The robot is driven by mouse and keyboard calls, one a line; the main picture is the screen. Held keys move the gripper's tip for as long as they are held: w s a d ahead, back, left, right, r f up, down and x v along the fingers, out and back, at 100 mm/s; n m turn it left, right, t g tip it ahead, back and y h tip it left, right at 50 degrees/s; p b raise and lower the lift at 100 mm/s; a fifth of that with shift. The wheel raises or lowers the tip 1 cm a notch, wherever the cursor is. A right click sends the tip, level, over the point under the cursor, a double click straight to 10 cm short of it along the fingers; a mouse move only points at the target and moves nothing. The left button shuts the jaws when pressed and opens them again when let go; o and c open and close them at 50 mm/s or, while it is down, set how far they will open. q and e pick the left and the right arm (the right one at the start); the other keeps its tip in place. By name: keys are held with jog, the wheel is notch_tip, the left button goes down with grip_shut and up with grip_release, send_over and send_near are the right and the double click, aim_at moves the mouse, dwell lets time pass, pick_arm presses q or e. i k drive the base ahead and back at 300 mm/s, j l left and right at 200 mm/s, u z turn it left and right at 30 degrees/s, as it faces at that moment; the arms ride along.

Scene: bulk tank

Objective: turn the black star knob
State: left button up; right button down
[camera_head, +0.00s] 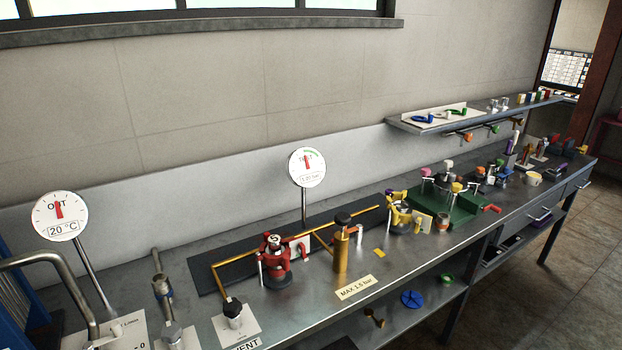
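The other black knob (232,308) stands on a white plate (238,325) by the "VENT" label, at the end of a brass pipe. Neither of my grippers is in view, and nothing touches either knob.
A red valve (275,262) stands between the knobs. Round gauges (60,215) (307,167) rise on thin stems. A "MAX 1.5 bar" label (355,288) lies before the cylinder. A bent metal pipe (75,285) is at left. The right side of the bench (470,240) is crowded.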

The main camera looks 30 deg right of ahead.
aim_at(232, 307)
jog(key=k+l+z, duration=0.85)
jog(key=i+l, duration=0.1)
